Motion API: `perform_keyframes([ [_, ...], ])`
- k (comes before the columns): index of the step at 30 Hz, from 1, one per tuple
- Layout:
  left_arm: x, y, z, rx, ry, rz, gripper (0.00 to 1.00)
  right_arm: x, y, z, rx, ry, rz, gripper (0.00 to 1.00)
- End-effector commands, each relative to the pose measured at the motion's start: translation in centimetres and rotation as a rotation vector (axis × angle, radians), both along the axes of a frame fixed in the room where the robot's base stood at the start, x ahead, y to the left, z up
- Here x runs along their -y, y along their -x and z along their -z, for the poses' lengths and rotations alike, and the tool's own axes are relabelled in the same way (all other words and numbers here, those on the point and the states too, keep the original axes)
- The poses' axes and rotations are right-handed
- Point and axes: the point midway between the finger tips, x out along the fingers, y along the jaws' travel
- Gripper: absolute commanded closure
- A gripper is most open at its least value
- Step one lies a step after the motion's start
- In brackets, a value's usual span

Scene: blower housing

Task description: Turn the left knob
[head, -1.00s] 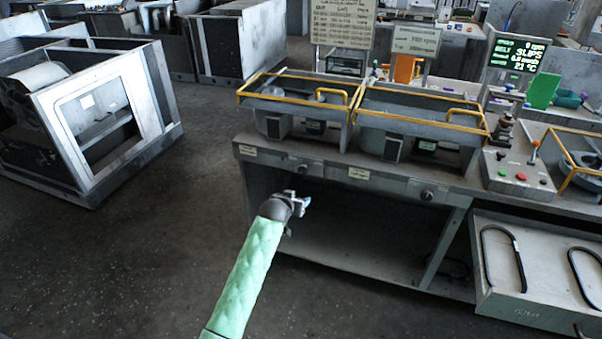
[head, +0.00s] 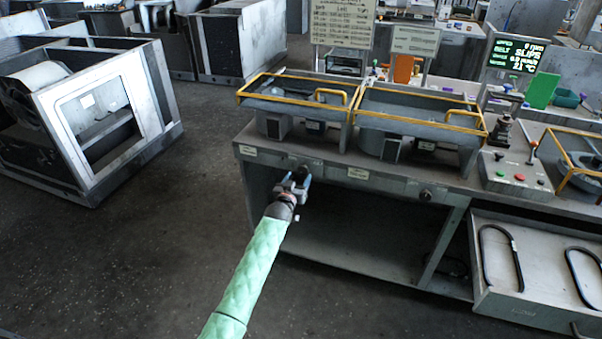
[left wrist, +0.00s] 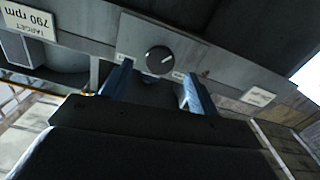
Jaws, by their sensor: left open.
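The left knob (left wrist: 160,60) is a dark round dial with a white pointer line, on the grey front rail of the bench. It shows clearly in the left wrist view, beyond and between the two blue fingers. My left gripper (left wrist: 158,88) is open, facing the knob, with nothing between its fingers. In the head view my left gripper (head: 294,181) is just in front of the rail's left part and largely hides the knob. I cannot tell whether the fingertips touch the knob. My right gripper is not in view.
A second knob (head: 425,195) sits further right on the same rail (head: 385,185). Yellow-framed housings (head: 292,93) stand on the bench above. A control box (head: 518,175) with buttons and a drawer (head: 535,275) are at the right.

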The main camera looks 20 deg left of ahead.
Motion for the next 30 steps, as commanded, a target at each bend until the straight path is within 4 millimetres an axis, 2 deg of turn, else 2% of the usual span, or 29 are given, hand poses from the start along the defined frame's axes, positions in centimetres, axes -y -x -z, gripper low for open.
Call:
perform_keyframes([
  [3, 0.1, -1.6, -0.2, -0.001, 0.000, 0.000, 0.40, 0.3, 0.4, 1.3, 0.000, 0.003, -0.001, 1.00],
  [9, 0.1, -3.1, -0.1, -0.002, 0.000, 0.001, 0.40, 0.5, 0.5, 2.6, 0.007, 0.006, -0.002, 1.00],
  [20, 0.2, -3.4, 0.0, -0.001, 0.000, 0.000, 0.40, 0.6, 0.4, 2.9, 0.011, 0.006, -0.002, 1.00],
  [27, 0.1, -3.4, 0.0, -0.001, 0.000, 0.000, 0.84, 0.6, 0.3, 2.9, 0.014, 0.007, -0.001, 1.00],
  [30, 0.1, -3.4, 0.1, -0.001, -0.008, 0.000, 0.84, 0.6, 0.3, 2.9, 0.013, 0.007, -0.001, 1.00],
])
